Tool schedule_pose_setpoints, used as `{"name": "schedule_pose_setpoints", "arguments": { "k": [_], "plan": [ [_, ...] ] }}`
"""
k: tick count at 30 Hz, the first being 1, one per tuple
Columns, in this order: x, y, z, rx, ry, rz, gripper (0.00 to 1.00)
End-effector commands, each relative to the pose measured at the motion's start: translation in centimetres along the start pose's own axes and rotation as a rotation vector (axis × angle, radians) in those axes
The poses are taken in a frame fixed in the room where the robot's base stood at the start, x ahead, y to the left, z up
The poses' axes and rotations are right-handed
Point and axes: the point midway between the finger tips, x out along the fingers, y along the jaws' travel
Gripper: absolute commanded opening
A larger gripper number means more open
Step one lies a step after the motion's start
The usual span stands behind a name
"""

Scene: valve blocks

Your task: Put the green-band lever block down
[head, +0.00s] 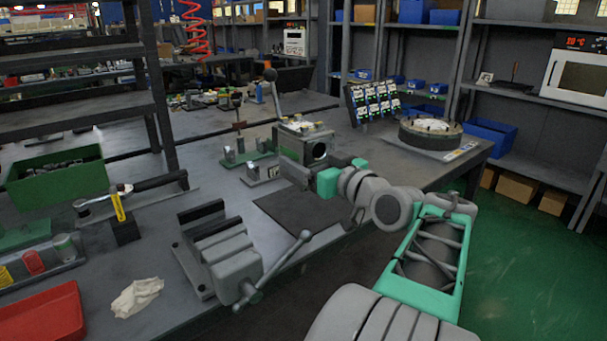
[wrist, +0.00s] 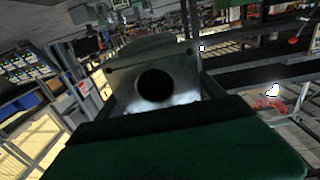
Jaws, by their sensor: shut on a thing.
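The lever block (head: 316,152) is a grey metal block with a dark round bore and a lever (head: 273,92) with a dark knob rising from its top left. My gripper (head: 303,172) is shut on it from the near side. In the wrist view the block (wrist: 185,75) shows its bored face just beyond the green part of my gripper (wrist: 180,145). I cannot make out a green band on it. A flat dark mat (head: 300,213) lies on the bench below and nearer. I cannot tell how far the block is above the bench.
A vise (head: 225,250) with a long handle stands near left of the mat. Small metal parts on a green base (head: 240,153) stand left of the block. A round fixture (head: 430,135) and a tilted rack (head: 373,102) stand to the right.

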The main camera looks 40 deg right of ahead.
Motion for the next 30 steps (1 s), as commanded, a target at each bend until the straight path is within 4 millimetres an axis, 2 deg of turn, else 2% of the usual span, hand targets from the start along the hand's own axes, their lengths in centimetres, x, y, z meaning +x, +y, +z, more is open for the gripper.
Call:
{"name": "schedule_pose_setpoints", "arguments": {
  "k": [3,8,12,15,23,27,30],
  "plan": [
    [1.7,1.8,1.1,-0.001,0.007,-0.017,0.05],
    [3.5,4.9,2.7,-0.004,0.008,-0.020,0.05],
    [4.5,6.9,5.6,-0.002,0.007,-0.019,0.05],
    [5.0,8.0,6.9,-0.004,0.008,-0.018,0.05],
    [5.6,9.4,8.6,-0.004,0.008,-0.016,0.05],
    [5.5,9.4,10.8,-0.004,0.008,-0.015,0.05],
    [5.5,9.4,11.3,-0.006,0.009,-0.014,0.05]
  ]
}}
